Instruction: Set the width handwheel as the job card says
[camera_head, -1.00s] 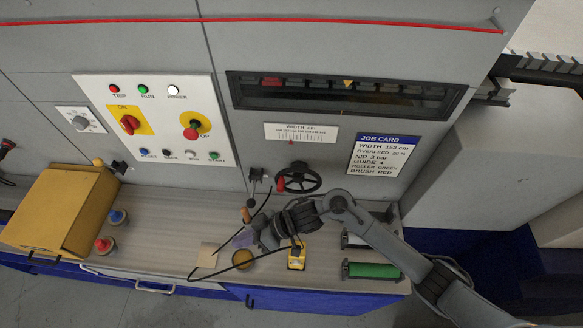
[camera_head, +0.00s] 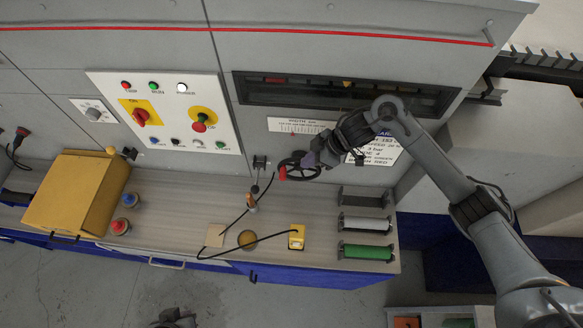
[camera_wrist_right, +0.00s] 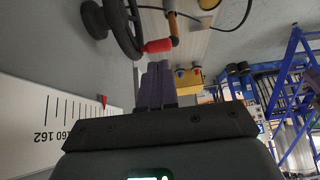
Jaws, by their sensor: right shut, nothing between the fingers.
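The dark width handwheel (camera_head: 298,166) with its red handle (camera_head: 283,174) is on the grey machine front. It also shows in the right wrist view (camera_wrist_right: 128,30), with the red handle (camera_wrist_right: 158,46) just beyond my fingers. My right gripper (camera_head: 312,160) is shut and empty at the wheel's right side; contact is unclear. Its purple fingers show in the wrist view (camera_wrist_right: 156,84). The width scale (camera_wrist_right: 45,125) has a red pointer (camera_wrist_right: 104,101) right of its 160 mark. My arm partly covers the job card (camera_head: 385,153).
The bench (camera_head: 180,210) below carries a yellow box (camera_head: 80,190), a yellow device (camera_head: 297,237), a cable, and a green roller (camera_head: 366,252). The switch panel (camera_head: 165,115) is at the left.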

